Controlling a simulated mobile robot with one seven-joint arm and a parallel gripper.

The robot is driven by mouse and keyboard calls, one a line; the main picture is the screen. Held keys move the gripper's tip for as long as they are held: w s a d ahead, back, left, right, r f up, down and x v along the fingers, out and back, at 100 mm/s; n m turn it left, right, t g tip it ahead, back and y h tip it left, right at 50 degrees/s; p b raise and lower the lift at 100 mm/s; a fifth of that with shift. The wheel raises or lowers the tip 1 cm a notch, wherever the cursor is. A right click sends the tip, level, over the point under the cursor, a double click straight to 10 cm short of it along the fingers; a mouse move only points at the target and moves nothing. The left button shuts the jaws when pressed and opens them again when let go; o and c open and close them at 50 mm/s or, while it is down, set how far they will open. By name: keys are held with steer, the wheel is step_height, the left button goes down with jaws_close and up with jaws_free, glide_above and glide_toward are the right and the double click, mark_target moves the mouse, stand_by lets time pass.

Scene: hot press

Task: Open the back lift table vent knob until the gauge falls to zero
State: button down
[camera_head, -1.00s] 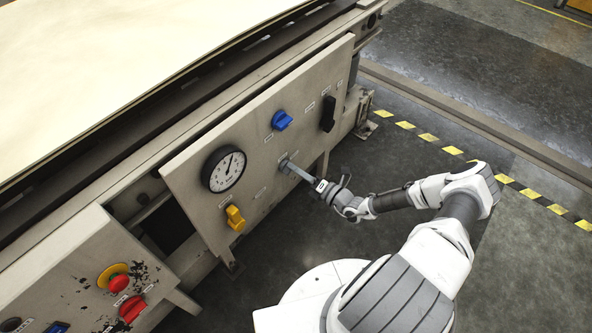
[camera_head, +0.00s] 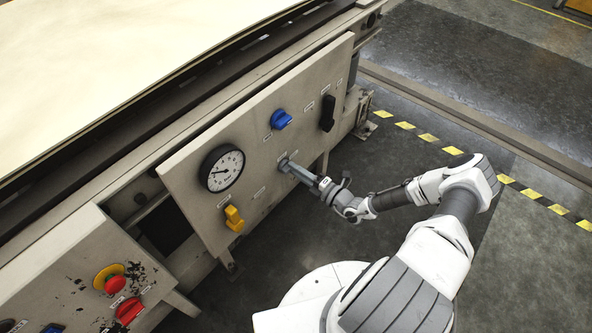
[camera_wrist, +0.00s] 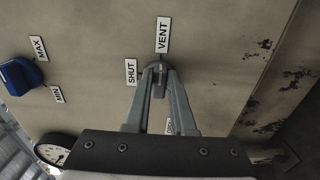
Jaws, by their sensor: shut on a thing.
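The vent knob (camera_wrist: 159,88) is on the beige control panel (camera_head: 262,172), mostly hidden between my fingers. My gripper (camera_head: 287,164) is shut on it; in the wrist view the two fingers (camera_wrist: 160,72) converge on it, just below the VENT label (camera_wrist: 163,35). The SHUT label (camera_wrist: 131,72) is to the left of the fingertips; another label (camera_wrist: 169,127), partly hidden, shows between the fingers. The round pressure gauge (camera_head: 222,168) is left of my gripper in the head view. Its needle points left, slightly downward. The gauge is partly cut off by my gripper body in the wrist view.
A blue knob (camera_head: 281,119), a black handle (camera_head: 327,113) and a yellow knob (camera_head: 234,217) surround the gauge and gripper on the panel. A second console (camera_head: 70,270) with red controls stands at lower left. The floor right of the panel is open.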

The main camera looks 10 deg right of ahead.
steer(key=c, duration=0.8)
jaws_free()
steer(key=shift+o, duration=0.2)
steer(key=p+v, duration=0.3)
steer(key=v, duration=1.4)
steer(key=shift+s, duration=0.15)
steer(key=shift+d, duration=0.1)
